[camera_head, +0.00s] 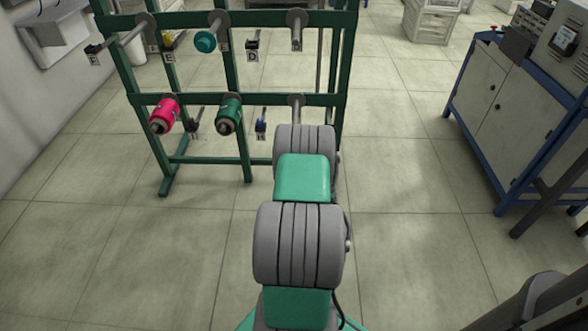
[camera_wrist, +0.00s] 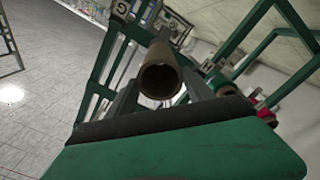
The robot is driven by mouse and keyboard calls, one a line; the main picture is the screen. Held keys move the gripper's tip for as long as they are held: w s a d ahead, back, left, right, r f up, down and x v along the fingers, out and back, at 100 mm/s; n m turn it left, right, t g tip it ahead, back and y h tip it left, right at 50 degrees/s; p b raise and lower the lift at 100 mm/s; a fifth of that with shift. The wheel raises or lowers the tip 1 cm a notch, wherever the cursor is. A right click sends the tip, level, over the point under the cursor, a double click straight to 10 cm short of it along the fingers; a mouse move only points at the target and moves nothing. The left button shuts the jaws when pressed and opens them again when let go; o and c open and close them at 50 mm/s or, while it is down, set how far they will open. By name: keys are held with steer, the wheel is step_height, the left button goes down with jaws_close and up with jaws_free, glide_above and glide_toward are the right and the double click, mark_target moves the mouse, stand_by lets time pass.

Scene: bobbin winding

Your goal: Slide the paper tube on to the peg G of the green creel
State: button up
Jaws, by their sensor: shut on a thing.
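The brown paper tube (camera_wrist: 160,77) is in the wrist view, its open end towards the camera. My gripper (camera_wrist: 163,92) is shut on it, one dark finger on each side. The green creel (camera_head: 222,99) stands ahead in the head view, and its green bars (camera_wrist: 98,87) also show behind the tube in the wrist view. A tag marked G (camera_wrist: 121,7) is at the top of the wrist view, up and left of the tube. I cannot clearly make out its peg. My arm hides the gripper and tube in the head view. The tube appears apart from the tag.
The creel carries a pink bobbin (camera_head: 164,115), a green bobbin (camera_head: 229,113) and a teal one (camera_head: 205,42). Bare pegs stick out, one at the upper right (camera_head: 297,38). A blue-framed cabinet (camera_head: 500,100) stands at right. The floor between is clear.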

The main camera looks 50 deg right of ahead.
steer(key=shift+w+d, duration=0.4)
steer(key=shift+d, duration=0.05)
steer(key=shift+w+d+r+p, duration=0.15)
steer(key=shift+d+r+p, duration=0.1)
steer(key=shift+p, duration=0.4)
steer(key=p+x, duration=0.4)
steer(key=p, duration=0.3)
steer(key=shift+w+d, duration=0.2)
steer(key=shift+d, duration=0.1)
steer(key=shift+w+d+f+p, duration=0.2)
steer(key=shift+d+f+p, duration=0.05)
steer(key=shift+p, duration=0.2)
steer(key=shift+w+d+r, duration=0.1)
